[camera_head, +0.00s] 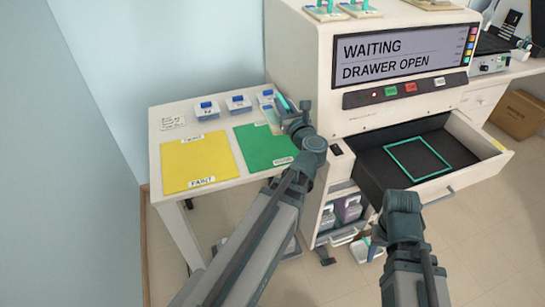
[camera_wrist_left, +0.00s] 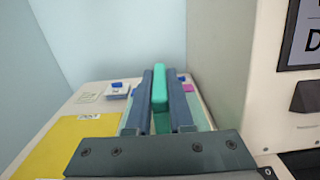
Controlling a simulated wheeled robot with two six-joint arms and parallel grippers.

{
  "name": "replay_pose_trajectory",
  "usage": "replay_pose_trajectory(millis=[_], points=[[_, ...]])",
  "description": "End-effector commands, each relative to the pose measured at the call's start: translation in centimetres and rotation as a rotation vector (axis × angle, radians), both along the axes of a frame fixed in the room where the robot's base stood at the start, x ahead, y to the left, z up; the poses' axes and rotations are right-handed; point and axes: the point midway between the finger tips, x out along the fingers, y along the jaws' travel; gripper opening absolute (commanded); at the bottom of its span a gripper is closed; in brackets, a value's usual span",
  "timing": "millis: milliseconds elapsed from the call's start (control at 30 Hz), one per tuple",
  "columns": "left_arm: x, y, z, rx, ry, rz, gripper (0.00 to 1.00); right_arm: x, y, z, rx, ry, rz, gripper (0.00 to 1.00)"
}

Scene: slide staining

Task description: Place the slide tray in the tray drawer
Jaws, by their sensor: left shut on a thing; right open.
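My left gripper (camera_head: 288,108) is at the back right of the side table, near the green mat. In the left wrist view its two fingers (camera_wrist_left: 160,100) are shut on the teal handle (camera_wrist_left: 160,86) of the slide tray (camera_wrist_left: 202,112). Pale edges of the tray show on both sides of the fingers; the rest is hidden. I cannot tell whether the tray touches the table. The tray drawer (camera_head: 468,163) of the machine is open, with a teal square outline (camera_head: 418,160) on its dark floor. My right gripper (camera_head: 402,203) is in front of the drawer; its fingertips are not clear.
The side table (camera_head: 155,150) holds a yellow mat (camera_head: 198,162), a green mat (camera_head: 262,148) and several blue-lidded containers (camera_head: 238,104). The machine (camera_head: 300,50) stands right beside it, its screen (camera_head: 405,57) reading "WAITING DRAWER OPEN". The marked drawer floor looks empty.

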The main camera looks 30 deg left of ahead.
Motion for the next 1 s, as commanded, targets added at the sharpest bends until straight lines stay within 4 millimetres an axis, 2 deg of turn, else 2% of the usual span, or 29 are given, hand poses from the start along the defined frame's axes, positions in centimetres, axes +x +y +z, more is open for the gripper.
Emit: replay_pose_trajectory(millis=[33, 100, 300, 400, 567, 800, 900, 1000], points=[[0.5, -1.0, -3.4, 0.0, 0.0, -0.003, 0.0, 0.0, 0.0, -3.4, 0.0, 0.0, 0.0, 0.5], [0.8, -2.1, -5.5, 0.0, 0.0, -0.001, 0.0, 0.0, 0.0, -5.5, 0.0, 0.0, 0.0, 0.5], [1.4, -5.0, -10.4, 0.001, -0.001, 0.006, 0.0, 0.0, 0.0, -10.4, 0.0, 0.0, 0.0, 0.5], [1.6, -6.0, -12.0, 0.001, -0.001, 0.008, 0.0, 0.0, 0.0, -12.0, 0.0, 0.0, 0.0, 0.5], [1.7, -7.0, -13.3, 0.001, -0.001, 0.011, 0.0, 0.0, 0.0, -13.3, 0.0, 0.0, 0.0, 0.5], [1.7, -7.2, -13.5, 0.001, -0.001, 0.014, 0.0, 0.0, 0.0, -13.5, 0.0, 0.0, 0.0, 0.5], [2.1, -6.2, -13.6, 0.001, -0.001, 0.015, 0.0, 0.0, 0.0, -13.6, 0.0, 0.0, 0.0, 0.5], [2.8, -4.0, -13.8, 0.0, 0.0, 0.018, 0.0, 0.0, 0.0, -13.8, 0.0, 0.0, 0.0, 0.5]])
